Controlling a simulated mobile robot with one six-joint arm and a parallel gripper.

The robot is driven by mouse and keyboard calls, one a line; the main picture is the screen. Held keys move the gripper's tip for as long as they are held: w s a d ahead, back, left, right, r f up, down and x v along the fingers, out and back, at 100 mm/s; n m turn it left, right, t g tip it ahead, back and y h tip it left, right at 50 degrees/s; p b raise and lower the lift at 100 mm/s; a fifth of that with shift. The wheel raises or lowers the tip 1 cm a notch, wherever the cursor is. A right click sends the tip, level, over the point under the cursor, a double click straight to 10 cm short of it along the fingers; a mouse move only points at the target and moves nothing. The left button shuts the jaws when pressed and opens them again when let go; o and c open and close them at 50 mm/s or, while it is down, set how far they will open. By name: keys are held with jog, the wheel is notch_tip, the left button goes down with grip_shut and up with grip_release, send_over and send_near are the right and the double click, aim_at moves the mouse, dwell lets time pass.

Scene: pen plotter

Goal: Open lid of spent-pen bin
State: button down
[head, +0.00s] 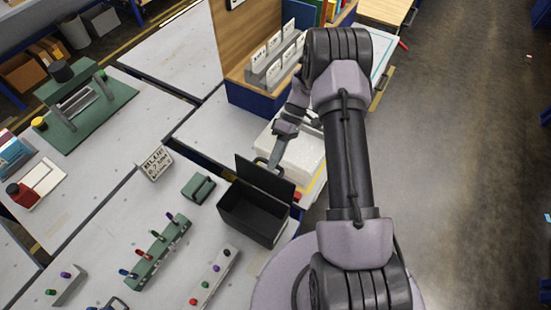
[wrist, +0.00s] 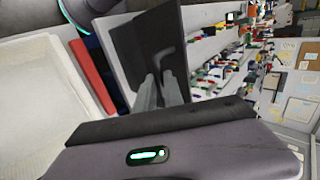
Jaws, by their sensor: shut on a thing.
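The spent-pen bin (head: 250,230) is a black open-topped box on the grey table, in the middle of the head view. Its dark lid (head: 262,178) stands raised, roughly upright, along the bin's far edge, so the dark inside shows. In the wrist view the lid (wrist: 140,45) is a black panel with a bent grey handle (wrist: 163,57). My gripper (head: 271,163) is at the lid's far side and shut on the handle. Its grey fingers (wrist: 161,82) also show in the wrist view. The hold itself is partly hidden in the head view.
A white tray (head: 303,156) lies close behind the bin, under my arm. A green pen rack (head: 156,252) and a grey pen rack (head: 212,278) stand in front. The aisle floor (head: 455,180) at right is clear.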

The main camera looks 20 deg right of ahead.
jog(key=shift+s+f, duration=0.1)
jog(key=shift+f, duration=0.05)
jog(key=c, duration=1.5)
grip_release()
jog(key=shift+a, duration=0.1)
jog(key=shift+o, duration=0.2)
jog(key=p+v, duration=0.2)
jog(key=v, duration=1.5)
jog(key=shift+r, duration=0.3)
